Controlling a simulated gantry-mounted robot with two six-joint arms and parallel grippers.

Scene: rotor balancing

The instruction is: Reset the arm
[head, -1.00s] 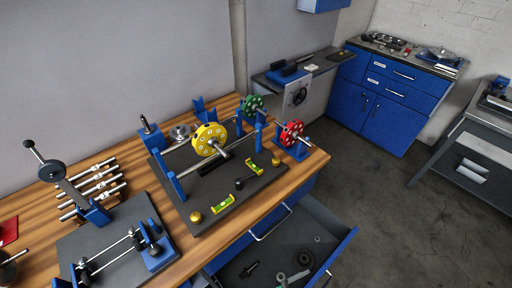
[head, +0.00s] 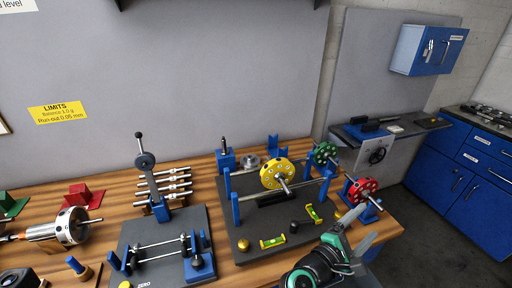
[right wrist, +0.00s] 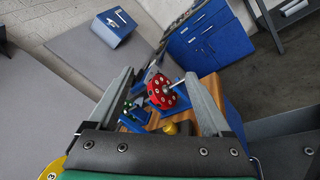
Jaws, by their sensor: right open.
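My right gripper (head: 357,228) is at the bench's front right, above the front edge, and is open and empty. Its two grey fingers are spread in the right wrist view (right wrist: 157,76). The red rotor (head: 364,188) sits on a blue stand just beyond the fingers. It also shows between the fingers in the right wrist view (right wrist: 160,92), apart from them. The yellow rotor (head: 276,174) rests on the rails over the dark base plate (head: 262,222). The green rotor (head: 325,153) is behind it. My left gripper is out of view.
A second fixture (head: 165,245) with rails stands left of the base plate. A motor-like part (head: 67,230) lies at the far left. Green-yellow levels (head: 272,242) and brass knobs lie on the plate. A blue wall cabinet (head: 428,50) hangs at the right.

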